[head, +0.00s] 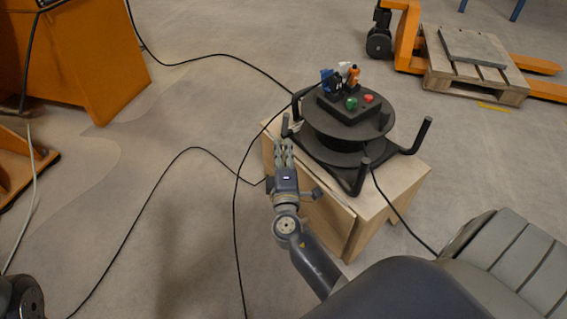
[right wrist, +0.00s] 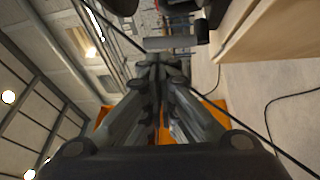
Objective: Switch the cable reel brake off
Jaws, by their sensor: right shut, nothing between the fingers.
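The cable reel (head: 335,152) is a black drum in a black frame with upright posts, on a wooden box. A black control box (head: 346,105) on top carries a green and a red button. A short dark bar with a thick end (head: 316,192) shows beside my right gripper at the box's near side; I cannot tell whether it is the brake lever. My right gripper (head: 283,146) points away, shut and empty, left of the reel frame. In the right wrist view its fingers (right wrist: 158,65) meet below a grey bar (right wrist: 168,43) with a dark end. My left gripper is out of view.
The wooden box (head: 345,225) stands under the reel; its edge also shows in the wrist view (right wrist: 260,35). Black cables cross the floor on the left. An orange pallet jack (head: 408,35) with a pallet (head: 470,75) is at the back right. An orange cabinet (head: 85,60) is back left.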

